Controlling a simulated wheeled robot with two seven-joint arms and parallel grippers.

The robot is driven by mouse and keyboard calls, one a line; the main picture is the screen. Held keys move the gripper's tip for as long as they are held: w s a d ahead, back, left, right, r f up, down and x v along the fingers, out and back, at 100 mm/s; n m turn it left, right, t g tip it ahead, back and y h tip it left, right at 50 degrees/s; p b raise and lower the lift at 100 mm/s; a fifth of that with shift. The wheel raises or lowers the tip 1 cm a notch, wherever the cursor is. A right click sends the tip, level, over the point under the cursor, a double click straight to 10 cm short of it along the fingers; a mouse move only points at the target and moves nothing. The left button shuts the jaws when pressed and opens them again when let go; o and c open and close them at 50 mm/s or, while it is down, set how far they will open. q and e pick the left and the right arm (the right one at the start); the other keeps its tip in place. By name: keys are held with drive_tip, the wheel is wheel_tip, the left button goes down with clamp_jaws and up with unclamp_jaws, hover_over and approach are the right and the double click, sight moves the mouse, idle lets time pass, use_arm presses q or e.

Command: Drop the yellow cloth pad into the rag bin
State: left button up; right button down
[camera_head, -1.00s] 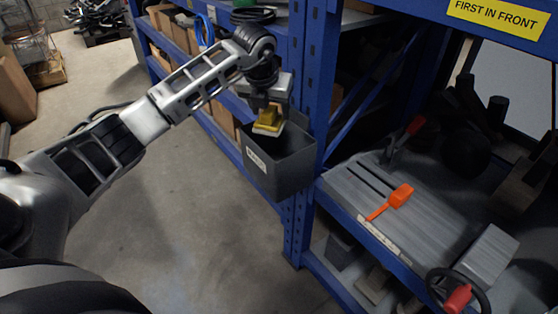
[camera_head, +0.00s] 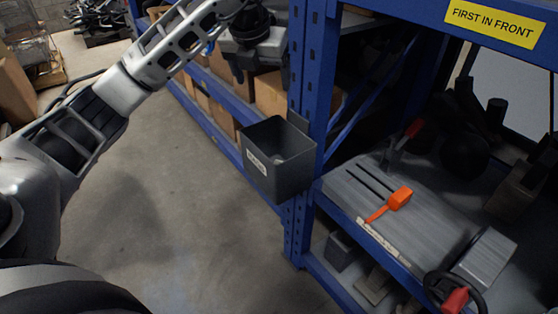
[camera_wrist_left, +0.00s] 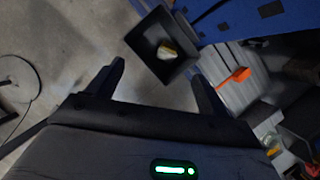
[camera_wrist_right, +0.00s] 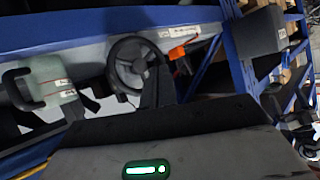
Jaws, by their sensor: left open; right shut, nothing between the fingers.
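The rag bin (camera_head: 278,183) is a dark grey open-topped box with a white label, fixed on the blue rack's side. The yellow cloth pad (camera_wrist_left: 168,49) lies inside the bin (camera_wrist_left: 143,52) in the left wrist view; in the head view the bin's wall mostly hides it. My left gripper (camera_wrist_left: 160,85) is open and empty, its two fingers spread apart. In the head view it hangs above and behind the bin, clear of it. My right gripper (camera_wrist_right: 157,80) is shut and empty in its wrist view, in front of a black handwheel; it is out of the head view.
The blue rack post (camera_head: 308,110) stands right beside the bin. A bench plate (camera_head: 362,188) to the right carries an orange tool (camera_head: 398,198) and a black handwheel (camera_head: 455,288). Cardboard boxes (camera_head: 270,95) fill the shelf behind.

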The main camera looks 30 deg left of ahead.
use_arm(q)
drive_tip(key=v, duration=0.3)
drive_tip(key=shift+s+r, duration=0.15)
drive_tip(key=shift+r, duration=0.2)
